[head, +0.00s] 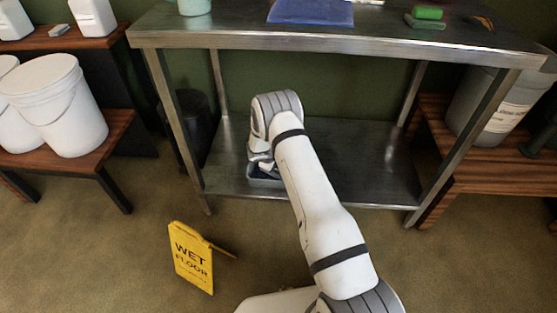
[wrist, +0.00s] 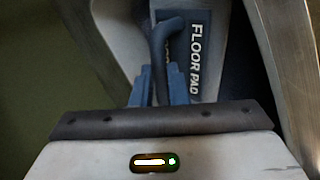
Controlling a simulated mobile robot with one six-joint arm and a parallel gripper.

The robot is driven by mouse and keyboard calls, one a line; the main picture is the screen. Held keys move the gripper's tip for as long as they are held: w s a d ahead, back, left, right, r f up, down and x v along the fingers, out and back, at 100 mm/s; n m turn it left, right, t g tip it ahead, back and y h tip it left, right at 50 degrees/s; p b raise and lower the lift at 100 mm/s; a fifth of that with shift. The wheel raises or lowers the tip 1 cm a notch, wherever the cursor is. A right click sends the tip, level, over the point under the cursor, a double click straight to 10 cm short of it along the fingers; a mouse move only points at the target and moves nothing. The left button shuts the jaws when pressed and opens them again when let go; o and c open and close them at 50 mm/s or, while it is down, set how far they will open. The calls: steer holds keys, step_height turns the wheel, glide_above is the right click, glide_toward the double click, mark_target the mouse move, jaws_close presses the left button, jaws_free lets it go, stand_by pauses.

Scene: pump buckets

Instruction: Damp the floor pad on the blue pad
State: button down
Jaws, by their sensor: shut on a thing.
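My gripper (wrist: 160,88) has its blue fingers closed around the dark upright handle of the floor pad (wrist: 168,35). A dark label reading "FLOOR PAD" (wrist: 200,60) shows beside the handle in the wrist view. In the head view my gripper (head: 260,164) is low, over the left part of the table's lower shelf. A dark bluish tray-like thing (head: 264,180) shows just under it, mostly hidden by my arm. The blue pad (head: 311,12) lies flat on the steel table top, at its far middle, well above my gripper. I cannot tell whether the floor pad touches the shelf.
The steel table top (head: 380,40) overhangs the lower shelf (head: 370,165), with legs at its corners. Green blocks (head: 427,14) and a pale green container (head: 194,6) stand on top. White buckets (head: 58,105) are left, a grey drum (head: 492,110) right. A yellow wet-floor sign (head: 190,257) stands in front.

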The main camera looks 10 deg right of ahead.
steer(key=shift+f+b, duration=0.45)
steer(key=shift+b, duration=0.05)
stand_by(0.3)
steer(key=shift+s+f+b, duration=0.1)
steer(key=shift+b, duration=0.4)
stand_by(2.0)
step_height(320, 180, up, 7)
steer(key=p, duration=0.2)
stand_by(0.7)
